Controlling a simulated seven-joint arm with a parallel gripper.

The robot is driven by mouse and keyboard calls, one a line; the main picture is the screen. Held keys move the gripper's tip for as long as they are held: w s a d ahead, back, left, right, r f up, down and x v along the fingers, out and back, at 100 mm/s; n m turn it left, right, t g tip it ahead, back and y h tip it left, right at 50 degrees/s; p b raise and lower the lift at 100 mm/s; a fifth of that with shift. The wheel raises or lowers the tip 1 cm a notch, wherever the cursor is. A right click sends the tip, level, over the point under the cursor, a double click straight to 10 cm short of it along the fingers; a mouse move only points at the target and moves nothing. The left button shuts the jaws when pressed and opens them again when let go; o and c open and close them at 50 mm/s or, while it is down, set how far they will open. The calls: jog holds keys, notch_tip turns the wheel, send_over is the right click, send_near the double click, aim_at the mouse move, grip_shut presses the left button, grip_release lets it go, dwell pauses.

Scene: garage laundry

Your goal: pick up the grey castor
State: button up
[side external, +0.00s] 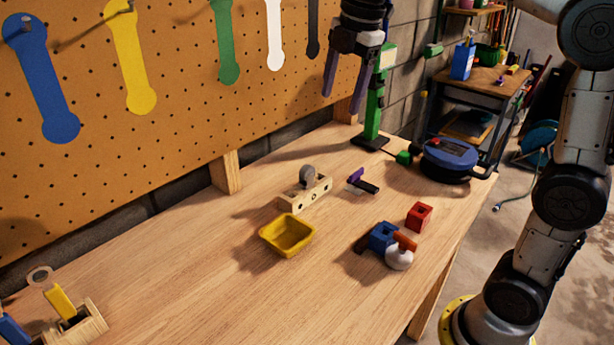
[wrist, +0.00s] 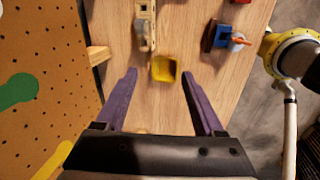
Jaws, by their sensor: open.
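The grey castor (side external: 307,174) looks like the round grey wheel standing upright at a pale wooden block with holes (side external: 304,192), on the bench. I cannot tell whether it sits in the block or just behind it. In the wrist view the block (wrist: 150,10) is at the top, left of centre, and the castor is hard to make out there. My gripper (side external: 340,104) is open and empty, high above the bench near the pegboard. Its two purple fingers are spread apart in the wrist view (wrist: 158,73), well clear of the castor.
A yellow bowl (side external: 287,236) stands in front of the block. Purple and black pieces (side external: 362,182) lie to its right. A blue block (side external: 382,236), a white and orange item (side external: 399,257) and a red cube (side external: 419,216) stand nearer the edge. A green stand (side external: 374,112) is behind.

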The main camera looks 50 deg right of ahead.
jog(key=w+d+f+n+g, duration=0.1)
jog(key=w+d+f, duration=0.15)
jog(key=w, duration=0.45)
send_near(307, 166)
jog(key=shift+g, duration=0.8)
jog(key=f, duration=0.2)
jog(key=w+f, duration=0.1)
jog(key=f, duration=0.2)
jog(key=shift+w+d+f, duration=0.2)
jog(key=shift+w+f, duration=0.15)
jog(key=shift+f, duration=0.05)
jog(key=shift+s+a+f, duration=0.1)
jog(key=shift+f, duration=1.5)
jog(key=shift+s+a+f, duration=0.1)
jog(key=shift+f, duration=1.5)
jog(key=shift+c, duration=0.3)
grip_shut()
